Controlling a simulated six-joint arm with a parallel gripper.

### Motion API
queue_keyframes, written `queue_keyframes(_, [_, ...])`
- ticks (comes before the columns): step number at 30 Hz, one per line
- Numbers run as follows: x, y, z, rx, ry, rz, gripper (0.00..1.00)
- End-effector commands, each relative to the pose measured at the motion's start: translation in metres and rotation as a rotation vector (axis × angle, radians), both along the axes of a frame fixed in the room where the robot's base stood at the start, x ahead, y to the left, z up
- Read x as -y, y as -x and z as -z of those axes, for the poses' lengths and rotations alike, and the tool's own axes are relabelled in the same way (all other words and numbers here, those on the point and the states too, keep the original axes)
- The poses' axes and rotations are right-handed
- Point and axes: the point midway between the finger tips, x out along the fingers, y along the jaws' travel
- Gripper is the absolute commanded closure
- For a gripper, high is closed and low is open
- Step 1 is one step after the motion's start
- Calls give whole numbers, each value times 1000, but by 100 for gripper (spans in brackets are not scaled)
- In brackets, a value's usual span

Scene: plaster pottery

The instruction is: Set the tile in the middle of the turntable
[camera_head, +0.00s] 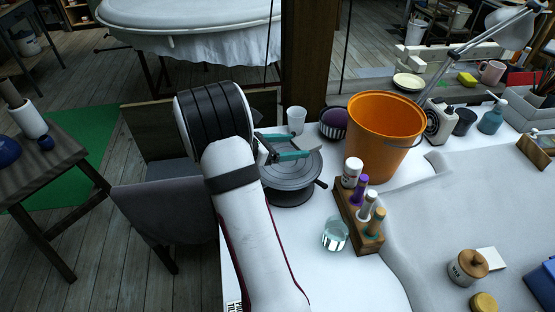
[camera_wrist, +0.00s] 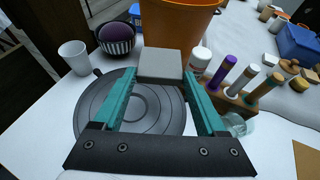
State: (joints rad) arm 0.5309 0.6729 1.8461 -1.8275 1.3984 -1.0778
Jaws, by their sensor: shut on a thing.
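A flat grey tile (camera_wrist: 160,64) is held between the teal fingertips of my gripper (camera_wrist: 160,76) in the wrist view. My gripper (camera_head: 299,146) is over the far part of the turntable in the head view, where the tile is hard to make out. The turntable (camera_wrist: 150,118) is a dark grey round disc with ring grooves. It also shows in the head view (camera_head: 291,180), partly hidden by my arm. The tile appears above the disc, toward its far side; I cannot tell the height of the gap.
An orange bucket (camera_head: 383,125) stands right behind the turntable. A wooden rack (camera_head: 354,218) of bottles and a glass of water (camera_head: 335,236) stand at its right.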

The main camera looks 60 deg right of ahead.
Motion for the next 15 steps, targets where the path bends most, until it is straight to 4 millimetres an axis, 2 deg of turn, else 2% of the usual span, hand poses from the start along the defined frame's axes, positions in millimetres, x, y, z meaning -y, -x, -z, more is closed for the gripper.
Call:
queue_keyframes(1, [-2,-15,10,-1,-1,-4,85])
queue_keyframes(3, [-5,-32,20,0,0,-2,85])
queue_keyframes(6, [-7,-47,29,2,1,1,85])
queue_keyframes(10, [-8,-52,41,-1,0,2,85])
queue_keyframes(15, [-8,-51,72,-1,-2,1,85])
